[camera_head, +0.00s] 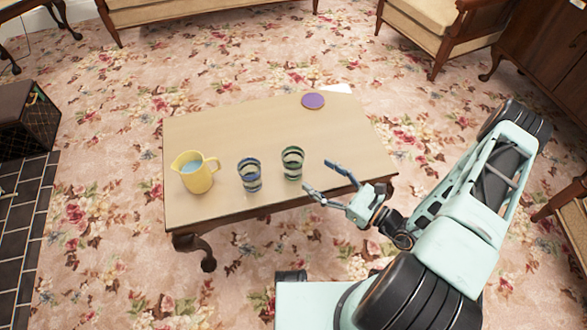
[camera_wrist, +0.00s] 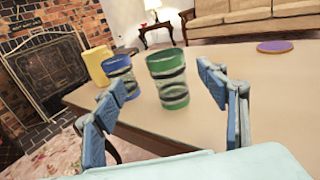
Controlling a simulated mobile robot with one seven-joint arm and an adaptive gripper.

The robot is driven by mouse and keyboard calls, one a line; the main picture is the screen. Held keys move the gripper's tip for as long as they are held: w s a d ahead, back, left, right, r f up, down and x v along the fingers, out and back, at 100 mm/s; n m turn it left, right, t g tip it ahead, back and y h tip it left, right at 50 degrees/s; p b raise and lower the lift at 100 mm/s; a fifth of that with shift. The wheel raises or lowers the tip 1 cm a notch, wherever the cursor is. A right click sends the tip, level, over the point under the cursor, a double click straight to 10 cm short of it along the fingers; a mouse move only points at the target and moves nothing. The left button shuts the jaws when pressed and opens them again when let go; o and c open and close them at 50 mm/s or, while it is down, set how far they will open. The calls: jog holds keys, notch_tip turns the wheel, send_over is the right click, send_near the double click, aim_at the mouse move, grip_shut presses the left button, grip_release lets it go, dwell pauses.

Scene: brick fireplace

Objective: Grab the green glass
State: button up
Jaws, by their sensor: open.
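The green glass (camera_head: 292,163) stands upright near the front edge of the wooden table (camera_head: 240,122). It has dark and pale bands and a green rim. In the wrist view the green glass (camera_wrist: 168,80) shows ahead, between the two fingers and beyond their tips. My gripper (camera_head: 318,178) is open and empty, to the right of the glass and apart from it. In the wrist view my gripper's blue finger pads (camera_wrist: 162,95) stand wide apart.
A blue striped glass (camera_head: 250,174) stands close to the left of the green one. A yellow pitcher (camera_head: 195,171) is farther left. A purple disc (camera_head: 313,101) lies at the far edge. The table's back middle is clear. Armchairs and a sofa stand around.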

aim_at(293, 156)
jog(key=x, duration=0.3)
jog(key=b+x, duration=0.1)
jog(key=x, duration=0.6)
jog(key=shift+w+b, duration=0.35)
jog(key=shift+w, duration=0.2)
jog(key=c, duration=1.8)
